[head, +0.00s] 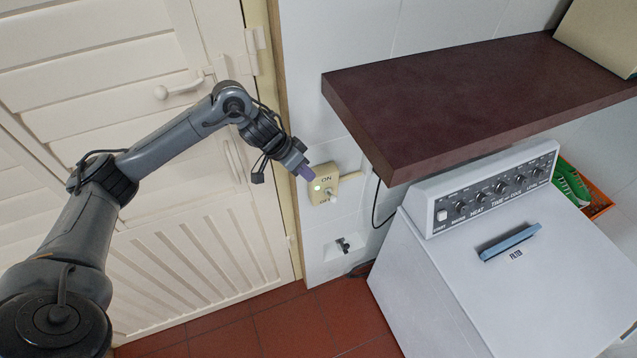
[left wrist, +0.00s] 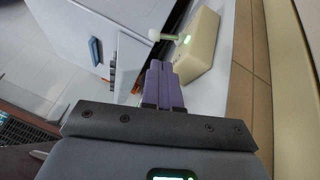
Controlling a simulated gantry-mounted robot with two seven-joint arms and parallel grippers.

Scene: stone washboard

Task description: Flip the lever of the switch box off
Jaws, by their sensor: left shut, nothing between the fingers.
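The switch box (head: 317,192) is a cream box on the white tiled wall, with an "ON" label at its top and a lit green light. Its pale lever (head: 332,193) sticks out on the lower part of the front. In the left wrist view the box (left wrist: 199,50) is beyond the fingertips, with the lever (left wrist: 163,36) projecting to the left and a green glow at its base. My left gripper (head: 305,172) is shut and empty, its purple fingers just above and left of the box. The closed fingers (left wrist: 160,72) point toward the box, apart from the lever.
A dark brown shelf (head: 460,100) juts out right of the box. Below it stands a white washing machine (head: 520,280) with knobs. A louvred cream door (head: 190,220) is at the left. A black cable (head: 376,205) hangs beside the box, above a wall socket (head: 343,245).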

